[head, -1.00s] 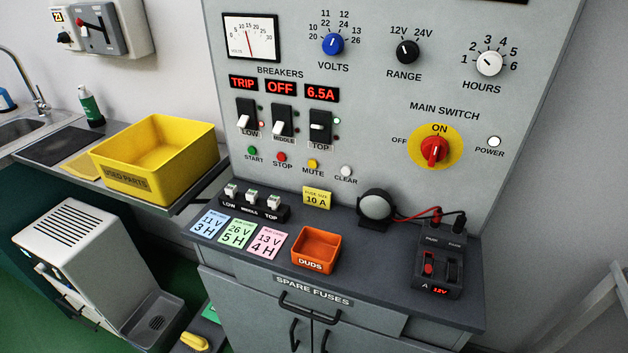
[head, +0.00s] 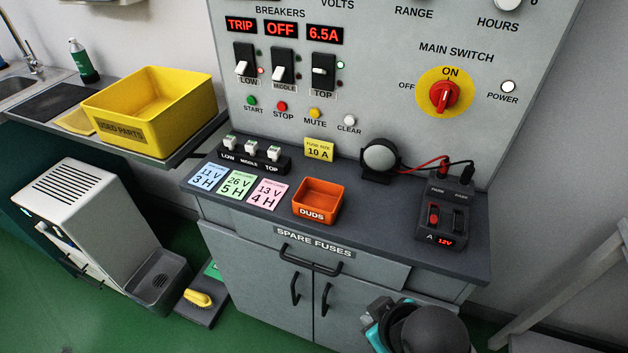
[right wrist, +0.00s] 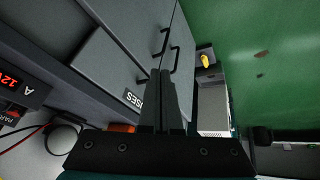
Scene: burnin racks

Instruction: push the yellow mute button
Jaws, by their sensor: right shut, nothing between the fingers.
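The yellow mute button (head: 315,113) is a small round knob on the grey panel, above its MUTE label. It sits between the red stop button (head: 282,106) and the white clear button (head: 349,121). My right gripper (right wrist: 160,74) is shut and empty, its two fingers together in the right wrist view. In the head view, part of my right arm, teal and black, shows at the bottom right, low in front of the cabinet and well away from the button. The mute button does not show in the right wrist view. My left gripper is not in view.
Below the buttons, the counter holds a fuse block (head: 254,154), an orange DUDS tray (head: 317,213), a round black-rimmed device (head: 380,158) and a wired tester (head: 444,215). Cabinet handles (head: 310,262) stick out in front. A yellow bin (head: 150,131) stands at the left.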

